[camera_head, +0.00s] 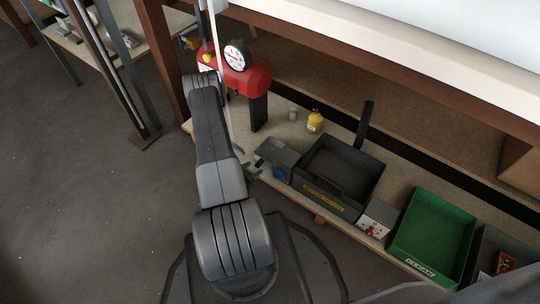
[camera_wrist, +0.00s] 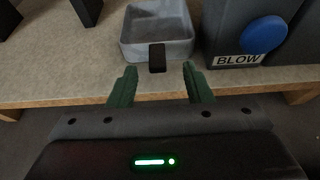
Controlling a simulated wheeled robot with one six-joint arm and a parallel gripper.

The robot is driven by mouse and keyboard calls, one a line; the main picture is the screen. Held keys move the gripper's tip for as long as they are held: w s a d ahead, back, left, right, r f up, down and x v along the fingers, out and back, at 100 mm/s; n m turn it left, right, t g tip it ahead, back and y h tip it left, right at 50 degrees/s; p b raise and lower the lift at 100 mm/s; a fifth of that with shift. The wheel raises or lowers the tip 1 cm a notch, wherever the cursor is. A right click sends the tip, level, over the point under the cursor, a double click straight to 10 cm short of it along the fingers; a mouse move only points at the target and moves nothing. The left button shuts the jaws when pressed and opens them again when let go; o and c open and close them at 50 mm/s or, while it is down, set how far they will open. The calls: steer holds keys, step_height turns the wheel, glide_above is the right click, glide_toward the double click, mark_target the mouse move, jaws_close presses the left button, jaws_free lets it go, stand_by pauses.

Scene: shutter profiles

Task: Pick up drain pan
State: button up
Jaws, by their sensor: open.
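A grey, shallow, open pan (camera_wrist: 157,40), which looks like the drain pan, sits on the bench in the wrist view. A black tab (camera_wrist: 157,58) stands at its near side, facing me. My gripper (camera_wrist: 160,85) is open, with its two green fingers apart on the near side of the pan. The tab lies between the fingers in the picture, just beyond their tips; the fingers do not appear to touch it. My arm hides most of my gripper there.
A grey unit marked BLOW with a blue knob (camera_wrist: 263,35) stands close right of the pan.

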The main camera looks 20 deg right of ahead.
mark_target(256, 166)
steer(key=b+x, duration=0.1)
steer(key=x, duration=0.2)
steer(key=shift+w+d+f+b, duration=0.15)
steer(key=shift+w+f+b, duration=0.1)
steer(key=shift+f+b, duration=0.1)
steer(key=shift+w+d+f, duration=0.1)
steer(key=shift+w+d, duration=0.2)
jaws_close()
